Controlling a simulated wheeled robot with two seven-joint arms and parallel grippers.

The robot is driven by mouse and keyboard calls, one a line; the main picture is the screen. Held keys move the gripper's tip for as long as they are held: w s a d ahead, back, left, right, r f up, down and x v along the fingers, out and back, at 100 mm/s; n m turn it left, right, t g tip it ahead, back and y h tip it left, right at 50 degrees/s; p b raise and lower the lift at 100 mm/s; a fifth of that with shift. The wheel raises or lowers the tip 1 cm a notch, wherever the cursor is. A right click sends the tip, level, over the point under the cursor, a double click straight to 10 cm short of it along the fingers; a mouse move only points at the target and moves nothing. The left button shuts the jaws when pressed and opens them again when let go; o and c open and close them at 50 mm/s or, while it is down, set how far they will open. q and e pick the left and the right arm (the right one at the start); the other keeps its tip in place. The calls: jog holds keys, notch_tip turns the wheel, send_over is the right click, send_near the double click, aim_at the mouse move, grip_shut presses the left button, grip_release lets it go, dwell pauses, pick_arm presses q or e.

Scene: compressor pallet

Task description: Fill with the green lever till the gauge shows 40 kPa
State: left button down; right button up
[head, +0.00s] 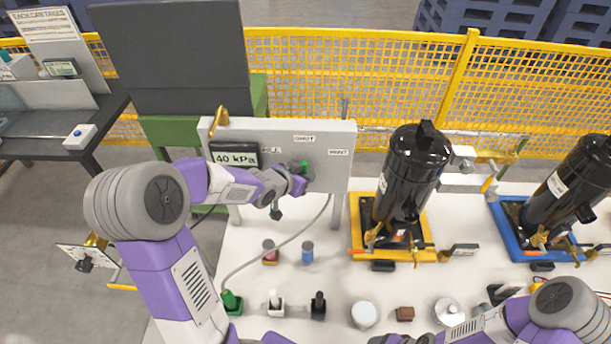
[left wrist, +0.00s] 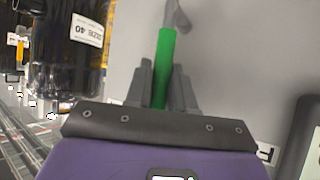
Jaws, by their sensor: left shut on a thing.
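The green lever (head: 304,166) is on the front of a grey panel (head: 335,172), below the "SHUT" label and left of "VENT". My left gripper (head: 299,183) reaches the panel from the left and is shut on the lever. In the left wrist view the green lever (left wrist: 164,65) stands between the two grey fingers. The gauge (head: 234,154) at the panel's left reads 40 kPa, with its lower edge close to my arm.
Black tanks stand on a yellow base (head: 425,247) and a blue base (head: 510,233) to the right. A hose (head: 285,243) crosses the table.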

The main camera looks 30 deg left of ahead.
pick_arm(q)
jog(key=c, duration=1.3)
grip_release()
jog(key=shift+c, duration=0.2)
jog(key=shift+s, duration=0.1)
jog(key=p+v, duration=0.3)
jog(key=v, duration=0.4)
jog(key=shift+s, duration=0.2)
jog(key=shift+r, duration=0.1)
